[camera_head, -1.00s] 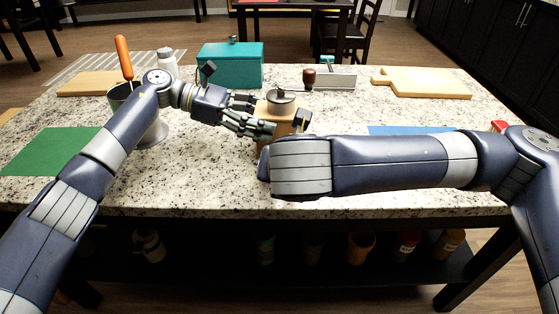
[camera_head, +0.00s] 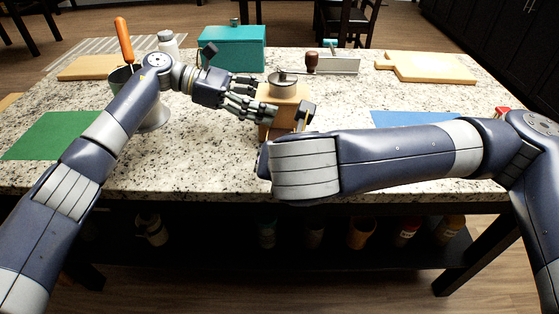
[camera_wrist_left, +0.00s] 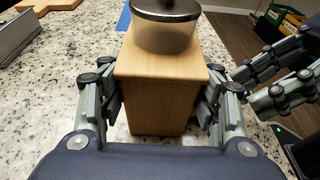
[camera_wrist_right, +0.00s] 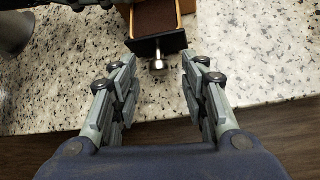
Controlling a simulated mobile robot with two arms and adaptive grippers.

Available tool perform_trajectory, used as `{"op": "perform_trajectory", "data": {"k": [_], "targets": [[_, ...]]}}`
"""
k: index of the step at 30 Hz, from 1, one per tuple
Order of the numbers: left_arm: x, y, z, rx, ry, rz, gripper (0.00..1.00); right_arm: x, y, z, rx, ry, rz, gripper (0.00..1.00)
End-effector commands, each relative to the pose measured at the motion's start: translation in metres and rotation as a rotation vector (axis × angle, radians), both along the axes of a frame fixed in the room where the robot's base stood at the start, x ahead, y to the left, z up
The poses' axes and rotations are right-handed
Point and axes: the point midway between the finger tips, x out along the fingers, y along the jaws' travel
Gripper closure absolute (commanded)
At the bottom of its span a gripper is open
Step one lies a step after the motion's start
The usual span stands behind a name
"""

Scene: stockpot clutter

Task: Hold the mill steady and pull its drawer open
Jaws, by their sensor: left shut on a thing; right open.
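The mill has a light wooden box body (camera_head: 284,97), a metal dome top (camera_wrist_left: 166,10) and a crank with a brown knob (camera_head: 311,62). It stands upright on the counter. My left gripper (camera_wrist_left: 162,82) is shut on the body, with fingers on two opposite sides. The mill's drawer (camera_wrist_right: 155,17) is pulled partly out. It has wooden sides, a dark brown inside, a black front and a small metal knob (camera_wrist_right: 157,65). My right gripper (camera_wrist_right: 157,76) is open around the knob's position, fingers clear of it on both sides. In the head view my right forearm hides most of that hand.
A teal box (camera_head: 232,48) stands behind, with a grey-white box (camera_head: 338,64) to its right. A cutting board (camera_head: 428,67) lies back right and a blue mat (camera_head: 415,118) on the right. A green mat (camera_head: 50,136) and a pot with an orange-handled tool (camera_head: 124,40) are left.

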Motion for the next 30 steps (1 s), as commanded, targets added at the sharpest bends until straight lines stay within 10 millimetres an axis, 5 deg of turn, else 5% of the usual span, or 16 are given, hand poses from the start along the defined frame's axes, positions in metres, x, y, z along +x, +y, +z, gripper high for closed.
{"op": "perform_trajectory", "data": {"k": [18, 30], "targets": [[-0.002, -0.001, -0.001, 0.001, 0.003, -0.006, 0.69, -0.077, -0.011, 0.075, 0.002, -0.002, 0.005, 0.59], [-0.002, -0.001, -0.001, 0.001, 0.003, -0.006, 0.69, -0.084, -0.013, 0.081, 0.001, 0.0, 0.002, 0.59]]}}
